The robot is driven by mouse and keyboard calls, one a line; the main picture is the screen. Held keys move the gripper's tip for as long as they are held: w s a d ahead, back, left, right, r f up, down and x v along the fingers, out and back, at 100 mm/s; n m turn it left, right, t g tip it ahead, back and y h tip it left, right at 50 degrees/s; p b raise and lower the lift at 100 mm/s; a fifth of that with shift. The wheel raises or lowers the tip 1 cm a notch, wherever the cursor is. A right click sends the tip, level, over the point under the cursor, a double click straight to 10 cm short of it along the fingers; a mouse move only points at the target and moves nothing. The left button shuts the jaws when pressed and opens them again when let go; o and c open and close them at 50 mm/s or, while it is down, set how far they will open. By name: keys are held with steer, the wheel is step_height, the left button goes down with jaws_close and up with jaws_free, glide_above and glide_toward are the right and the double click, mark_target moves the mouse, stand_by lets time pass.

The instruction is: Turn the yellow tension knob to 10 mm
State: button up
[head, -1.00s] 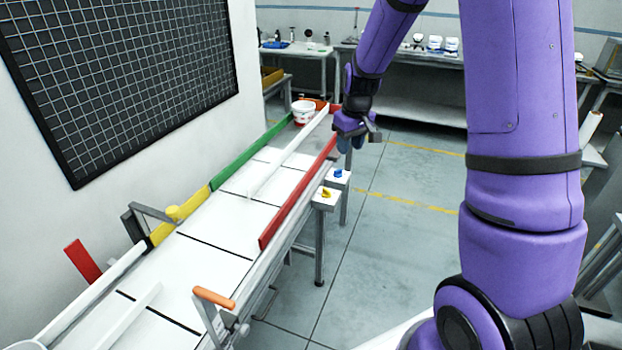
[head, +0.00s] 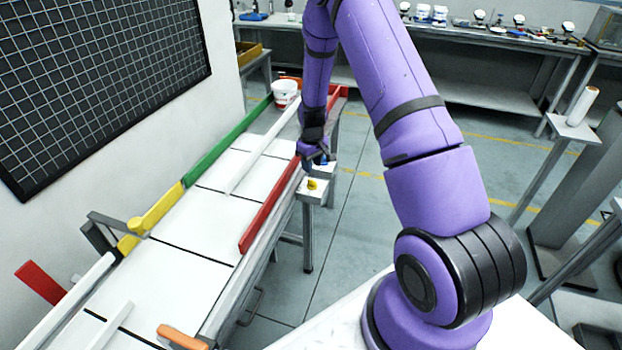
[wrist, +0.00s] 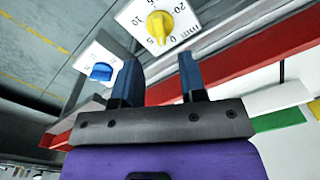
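The yellow tension knob (head: 312,185) sits on a white dial plate beside the conveyor's red rail in the head view. In the wrist view the yellow knob (wrist: 159,27) is near the top, on a plate marked in mm with numbers up to 20. Its ridge runs roughly up and down in that picture; I cannot read its setting surely. My gripper (wrist: 160,72) is open and empty, its two dark blue fingers pointing toward the yellow knob's plate, apart from the knob. In the head view my gripper (head: 317,154) is by the red rail, just beyond the knob.
A blue knob (wrist: 101,72) on its own white plate is left of the fingers in the wrist view. The red rail (head: 272,205) runs close beside the dial plates. A white bucket (head: 285,94) stands at the conveyor's far end.

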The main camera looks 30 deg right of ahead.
mark_target(312, 180)
step_height(312, 180, down, 7)
steer(key=shift+r, duration=0.1)
stand_by(0.4)
jaws_close()
